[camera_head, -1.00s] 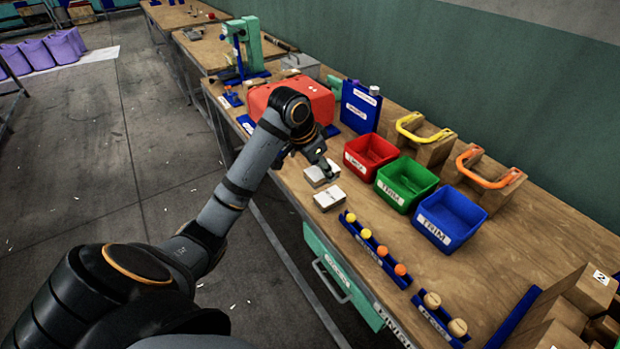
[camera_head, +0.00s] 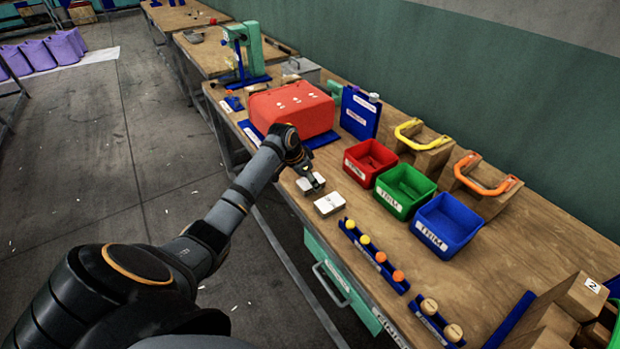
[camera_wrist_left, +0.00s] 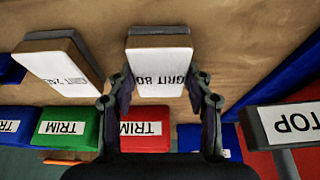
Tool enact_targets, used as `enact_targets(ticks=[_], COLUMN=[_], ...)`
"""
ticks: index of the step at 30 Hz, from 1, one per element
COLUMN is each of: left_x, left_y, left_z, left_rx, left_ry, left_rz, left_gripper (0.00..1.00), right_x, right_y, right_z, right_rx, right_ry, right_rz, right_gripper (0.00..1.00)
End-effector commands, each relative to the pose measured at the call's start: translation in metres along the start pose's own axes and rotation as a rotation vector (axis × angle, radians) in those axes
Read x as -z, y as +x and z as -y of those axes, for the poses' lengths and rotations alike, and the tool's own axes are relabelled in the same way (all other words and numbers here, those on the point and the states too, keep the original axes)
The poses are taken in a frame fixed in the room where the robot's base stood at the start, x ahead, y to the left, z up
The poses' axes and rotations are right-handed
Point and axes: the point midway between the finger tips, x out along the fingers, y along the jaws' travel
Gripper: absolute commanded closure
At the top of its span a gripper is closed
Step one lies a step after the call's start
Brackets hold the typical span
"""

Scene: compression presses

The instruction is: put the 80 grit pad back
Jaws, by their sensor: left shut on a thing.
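I cannot tell whether the pad touches the bench. A second pad, marked GRIT 240 (camera_wrist_left: 62,68), lies beside it and also shows in the head view (camera_head: 329,204). My right gripper is out of view.
Red (camera_head: 370,160), green (camera_head: 405,186) and blue (camera_head: 447,222) bins stand behind the pads. A red case (camera_head: 292,108) lies farther along the bench. A blue rack with yellow and orange knobs (camera_head: 375,252) is nearer. A block marked TOP (camera_wrist_left: 290,122) shows at right in the wrist view.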

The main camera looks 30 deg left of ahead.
Motion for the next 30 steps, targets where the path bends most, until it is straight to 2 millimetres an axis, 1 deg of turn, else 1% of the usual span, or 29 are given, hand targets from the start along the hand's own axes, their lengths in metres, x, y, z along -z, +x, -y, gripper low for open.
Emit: enact_targets(ticks=[7, 8, 9, 10, 18, 21, 23, 26, 30], left_x=[-0.001, -0.001, -0.001, -0.001, -0.001, 0.0, 0.0, 0.0, 0.0], left_y=[0.002, 0.002, 0.002, 0.002, 0.001, -0.005, -0.014, -0.037, -0.072], left_z=[0.0, 0.0, 0.0, 0.0, 0.0, 0.001, 0.002, 0.002, 0.002], left_rx=[0.0, 0.0, 0.0, 0.0, 0.001, 0.003, 0.005, 0.007, 0.007], left_ry=[0.0, 0.0, 0.0, 0.0, 0.0, 0.0, 0.001, 0.003, 0.002], left_rz=[0.0, 0.0, 0.0, 0.0, 0.0, -0.002, -0.002, -0.002, -0.002], left_gripper=[0.79, 0.48, 0.42, 0.4, 0.4, 0.4, 0.4, 0.4, 0.4], right_x=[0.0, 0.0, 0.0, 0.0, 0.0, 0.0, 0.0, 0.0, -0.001], right_y=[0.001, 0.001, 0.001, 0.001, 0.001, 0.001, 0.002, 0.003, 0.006], right_z=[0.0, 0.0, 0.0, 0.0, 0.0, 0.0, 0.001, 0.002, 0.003], right_rx=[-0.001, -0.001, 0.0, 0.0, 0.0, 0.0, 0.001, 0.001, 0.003], right_ry=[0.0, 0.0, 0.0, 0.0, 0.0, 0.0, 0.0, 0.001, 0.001], right_rz=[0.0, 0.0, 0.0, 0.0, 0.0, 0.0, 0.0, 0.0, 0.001], right_gripper=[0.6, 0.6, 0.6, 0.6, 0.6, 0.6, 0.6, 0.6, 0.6])
